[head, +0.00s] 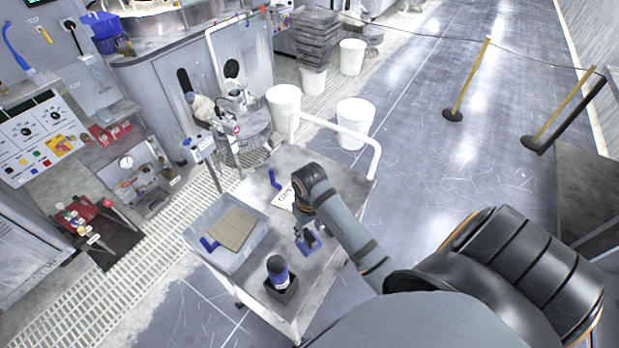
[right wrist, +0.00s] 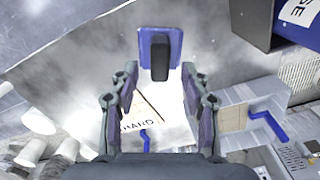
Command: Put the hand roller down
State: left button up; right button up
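My right gripper (head: 305,234) is over the middle of the cart, pointing down. In the right wrist view its two fingers (right wrist: 160,88) are apart with nothing between the pads. A blue plate with a black grip (right wrist: 160,58) lies just beyond the fingertips, apart from them; it shows partly under the gripper in the head view (head: 314,243). I cannot tell for sure that it is the hand roller. My left gripper is not in view.
The cart (head: 245,188) carries a grey tray (head: 197,228) with a tan pad (head: 232,229) and a blue bent piece. Another blue bent piece (head: 274,178) is near the sheet. A dark blue cylinder (head: 278,269) stands in a black holder at the front. A white rail (head: 345,131) borders the back.

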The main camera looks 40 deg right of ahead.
aim_at(309, 236)
notch_tip(309, 236, up, 5)
jog(key=shift+f, duration=0.1)
notch_tip(309, 236, up, 2)
jog(key=p, duration=0.3)
jog(key=shift+s, duration=0.1)
